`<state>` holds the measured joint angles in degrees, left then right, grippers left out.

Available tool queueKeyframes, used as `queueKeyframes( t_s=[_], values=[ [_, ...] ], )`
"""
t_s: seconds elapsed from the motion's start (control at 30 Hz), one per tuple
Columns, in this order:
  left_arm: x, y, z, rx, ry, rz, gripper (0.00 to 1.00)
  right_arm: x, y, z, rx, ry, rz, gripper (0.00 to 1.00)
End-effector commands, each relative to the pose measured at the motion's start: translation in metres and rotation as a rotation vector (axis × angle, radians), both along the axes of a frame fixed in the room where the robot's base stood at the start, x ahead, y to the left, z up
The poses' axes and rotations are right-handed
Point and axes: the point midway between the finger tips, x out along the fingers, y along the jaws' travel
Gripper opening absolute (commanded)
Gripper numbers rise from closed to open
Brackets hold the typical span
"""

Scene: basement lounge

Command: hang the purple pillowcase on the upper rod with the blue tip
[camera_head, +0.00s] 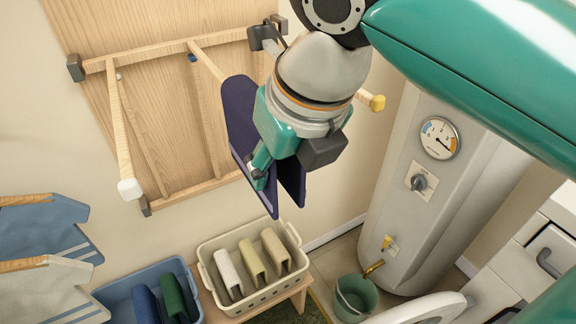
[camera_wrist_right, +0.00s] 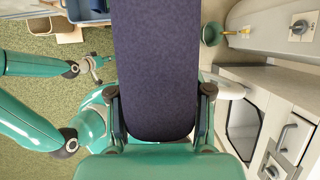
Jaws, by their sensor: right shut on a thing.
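The dark purple pillowcase (camera_head: 240,125) is folded over, its two halves hanging side by side. My right gripper (camera_head: 256,175) is shut on it, and the cloth fills the space between the fingers in the right wrist view (camera_wrist_right: 155,70). A rod (camera_head: 204,62) of the upper row, with a small blue mark (camera_head: 192,58) by its base, runs out behind the pillowcase. Its tip is hidden, and I cannot tell whether the cloth touches it. What looks like my left gripper (camera_wrist_right: 95,66) is small at the left of the wrist view, away from the cloth.
A white-tipped rod (camera_head: 120,130) stands out at left, and a yellow tip (camera_head: 376,102) shows at right. Below are a cream basket (camera_head: 240,305) with folded cloths and a blue basket (camera_head: 115,292). A boiler (camera_head: 415,200) and green bucket (camera_head: 355,300) stand right.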

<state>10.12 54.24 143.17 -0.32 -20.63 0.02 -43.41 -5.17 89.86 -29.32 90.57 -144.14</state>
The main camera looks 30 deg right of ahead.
Motion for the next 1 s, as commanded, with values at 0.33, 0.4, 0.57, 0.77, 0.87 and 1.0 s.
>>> queueKeyframes(
  t_s=[0.33, 0.4, 0.57, 0.77, 0.87, 1.0],
  values=[
    [0.000, 0.000, 0.004, 0.000, 0.000, 0.000, 0.29, 0.029, 0.001, 0.001, -0.001, 0.000, -0.001, 0.12],
    [0.000, 0.000, 0.005, 0.000, 0.000, 0.000, 0.29, 0.035, 0.001, 0.001, 0.001, 0.000, -0.002, 0.12],
    [0.000, 0.000, 0.006, 0.000, 0.000, 0.000, 0.29, 0.047, 0.001, 0.001, 0.001, 0.000, -0.002, 0.12],
    [0.000, 0.000, 0.000, 0.000, 0.000, 0.000, 0.29, 0.052, 0.002, -0.009, 0.001, -0.002, 0.001, 0.12],
    [0.000, 0.000, -0.001, 0.000, 0.000, 0.000, 0.29, 0.052, 0.002, -0.013, 0.000, -0.001, 0.002, 0.12],
    [0.000, 0.000, -0.002, 0.000, 0.000, 0.000, 0.29, 0.052, 0.002, -0.015, 0.000, -0.001, 0.002, 0.12]
  ],
)
